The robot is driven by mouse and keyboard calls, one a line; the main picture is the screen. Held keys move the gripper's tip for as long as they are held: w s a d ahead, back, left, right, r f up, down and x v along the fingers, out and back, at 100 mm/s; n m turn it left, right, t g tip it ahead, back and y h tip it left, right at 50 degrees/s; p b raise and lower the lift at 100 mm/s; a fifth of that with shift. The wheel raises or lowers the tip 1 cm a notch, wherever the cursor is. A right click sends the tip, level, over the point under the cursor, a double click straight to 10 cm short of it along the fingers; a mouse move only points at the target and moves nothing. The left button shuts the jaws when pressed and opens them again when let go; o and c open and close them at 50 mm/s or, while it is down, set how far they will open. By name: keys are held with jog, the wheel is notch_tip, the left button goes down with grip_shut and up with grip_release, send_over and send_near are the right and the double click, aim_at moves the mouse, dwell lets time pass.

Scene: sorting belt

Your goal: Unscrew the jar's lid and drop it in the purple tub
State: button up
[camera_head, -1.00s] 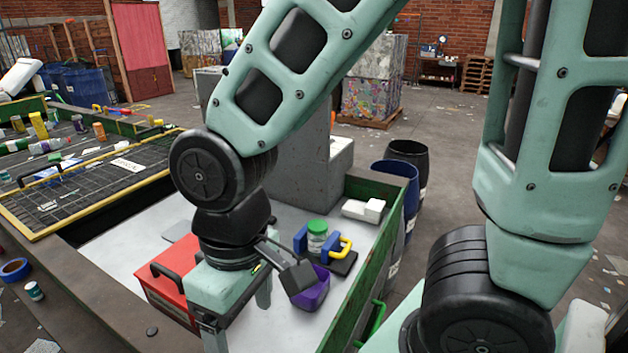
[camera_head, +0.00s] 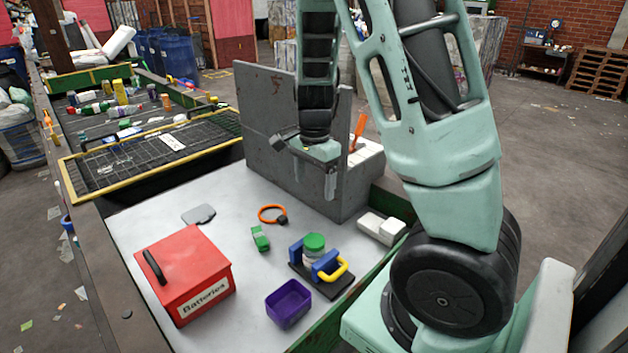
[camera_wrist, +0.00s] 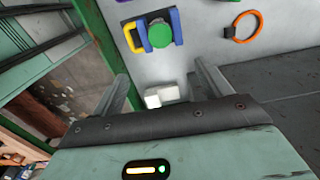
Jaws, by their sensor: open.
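The jar (camera_head: 313,256) stands upright with its green lid (camera_head: 314,242) on top, held between the blue jaws of a clamp (camera_head: 327,264) with a yellow handle on a dark base. In the wrist view the green lid (camera_wrist: 159,34) shows from above between the blue jaws. The purple tub (camera_head: 288,303) stands in front of the clamp on the table and looks empty. My gripper (camera_head: 328,187) is open and empty, raised behind and above the jar near the grey upright panel. In the wrist view its fingers (camera_wrist: 158,82) are spread wide, apart from the lid.
A red battery box (camera_head: 185,275) stands at the table's left. A green object (camera_head: 260,239), an orange ring (camera_head: 271,214) and a grey flat piece (camera_head: 199,214) lie behind. White blocks (camera_head: 381,229) sit right. A grey panel (camera_head: 270,130) rises at the back.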

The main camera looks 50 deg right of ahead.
aim_at(314, 240)
notch_tip(314, 240, down, 17)
jog(key=shift+f+b, duration=0.15)
jog(key=shift+b, duration=0.45)
jog(key=shift+c, duration=0.4)
jog(key=c, duration=1)
